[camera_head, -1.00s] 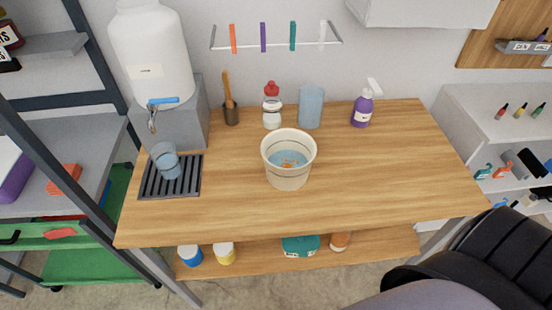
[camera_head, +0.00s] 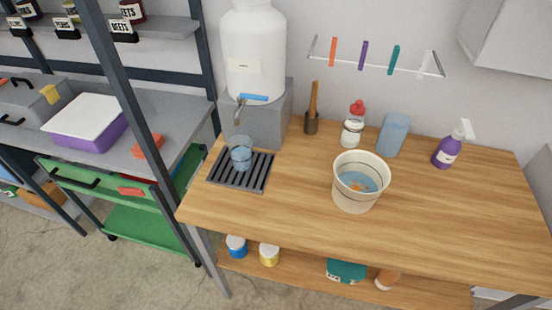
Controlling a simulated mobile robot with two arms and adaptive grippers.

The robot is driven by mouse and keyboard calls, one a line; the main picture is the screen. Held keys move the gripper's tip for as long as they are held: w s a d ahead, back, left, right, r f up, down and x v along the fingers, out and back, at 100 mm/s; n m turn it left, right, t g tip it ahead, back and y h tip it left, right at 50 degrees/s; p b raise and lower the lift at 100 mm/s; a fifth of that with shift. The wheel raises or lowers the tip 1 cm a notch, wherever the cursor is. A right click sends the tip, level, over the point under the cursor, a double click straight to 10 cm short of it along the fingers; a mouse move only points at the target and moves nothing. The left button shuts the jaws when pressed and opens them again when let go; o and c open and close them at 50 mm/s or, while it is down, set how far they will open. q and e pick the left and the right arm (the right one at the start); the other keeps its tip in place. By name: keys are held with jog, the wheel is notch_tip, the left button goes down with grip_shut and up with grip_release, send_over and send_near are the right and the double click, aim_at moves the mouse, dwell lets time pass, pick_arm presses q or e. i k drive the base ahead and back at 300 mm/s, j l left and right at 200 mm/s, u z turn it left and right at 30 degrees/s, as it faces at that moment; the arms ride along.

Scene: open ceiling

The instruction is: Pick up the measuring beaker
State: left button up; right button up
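A small clear bluish beaker (camera_head: 241,154) stands on the dark slatted drip tray (camera_head: 226,180) at the left end of the wooden table. It is just below the tap of the white water dispenser (camera_head: 250,45). A taller blue translucent container (camera_head: 394,134) stands at the back of the table, right of the red-capped bottle. I cannot tell whether either one has measuring marks. Neither of my grippers is in view.
A cream bucket (camera_head: 357,195) with blue liquid stands mid-table on the wooden table (camera_head: 290,210). A red-capped bottle (camera_head: 353,130), a brush in a holder (camera_head: 312,118) and a purple spray bottle (camera_head: 450,152) line the back. A shelf post (camera_head: 125,95) rises left. The front left tabletop is clear.

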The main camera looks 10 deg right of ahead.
aim_at(240, 147)
jog(key=j+z, duration=0.1)
jog(key=z, duration=0.3)
jog(key=j+z, duration=0.15)
jog(key=z, duration=0.25)
jog(key=j+z, duration=0.1)
jog(key=z, duration=0.25)
jog(key=k+j+z, duration=0.2)
jog(key=j, duration=0.2)
jog(key=j+z, duration=0.2)
jog(key=j, duration=0.2)
jog(key=k+j+z, duration=0.15)
jog(key=j, duration=0.2)
jog(key=k+j+z, duration=0.2)
jog(key=k+j, duration=0.1)
jog(key=j, duration=0.15)
jog(key=k+j, duration=0.1)
jog(key=j, duration=0.15)
